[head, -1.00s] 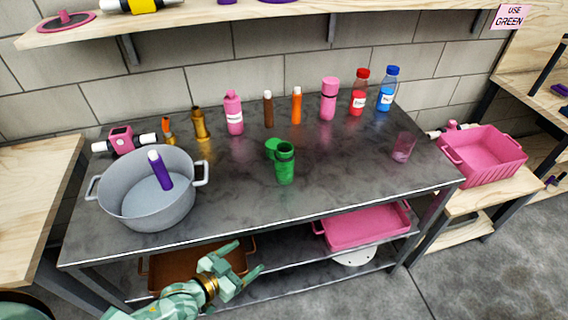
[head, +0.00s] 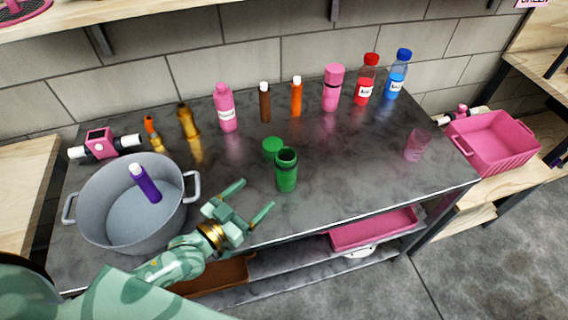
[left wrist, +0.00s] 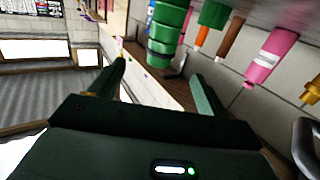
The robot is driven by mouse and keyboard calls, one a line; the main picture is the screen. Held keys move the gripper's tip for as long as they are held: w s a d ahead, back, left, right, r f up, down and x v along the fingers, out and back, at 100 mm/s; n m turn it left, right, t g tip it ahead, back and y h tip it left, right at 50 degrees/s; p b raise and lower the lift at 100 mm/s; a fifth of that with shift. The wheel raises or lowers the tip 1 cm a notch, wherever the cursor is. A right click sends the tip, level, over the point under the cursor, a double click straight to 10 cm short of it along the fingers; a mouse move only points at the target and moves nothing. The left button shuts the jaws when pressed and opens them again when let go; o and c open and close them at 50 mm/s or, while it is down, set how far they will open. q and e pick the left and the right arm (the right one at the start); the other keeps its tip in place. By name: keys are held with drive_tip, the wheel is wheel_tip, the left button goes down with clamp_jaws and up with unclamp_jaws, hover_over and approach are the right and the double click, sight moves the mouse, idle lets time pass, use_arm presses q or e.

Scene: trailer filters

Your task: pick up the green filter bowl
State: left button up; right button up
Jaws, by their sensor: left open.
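The green filter bowl (head: 286,172) stands upright on the dark metal table, its open top facing up. A round green piece, perhaps its cap (head: 272,147), is just behind it and to the left. My left gripper (head: 256,198) is open and empty near the table's front edge, left of the bowl and apart from it. In the left wrist view the bowl (left wrist: 166,32) shows sideways beyond my open fingers (left wrist: 158,74), with the other green piece (left wrist: 213,14) beside it. My right gripper is not in view.
A grey pot (head: 130,215) holding a purple tube (head: 146,184) stands left of my gripper. Several bottles, including a pink one (head: 225,108) and a blue one (head: 397,75), line the back. A clear pink cup (head: 416,145) stands right. The table (head: 350,185) is clear right of the bowl.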

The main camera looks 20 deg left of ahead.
use_arm(q)
drive_tip(key=b, duration=0.2)
approach(292, 158)
drive_tip(key=x, duration=0.4)
drive_tip(key=shift+d+f, duration=0.2)
drive_tip(key=shift+f, duration=0.15)
drive_tip(key=x, duration=0.3)
drive_tip(key=b+x, duration=0.1)
drive_tip(key=x, duration=0.1)
drive_tip(key=shift+w+a+r, duration=0.15)
drive_tip(key=shift+w+r, duration=0.05)
drive_tip(key=shift+w, duration=0.15)
drive_tip(key=shift+r, duration=0.1)
drive_tip(key=c, duration=1.1)
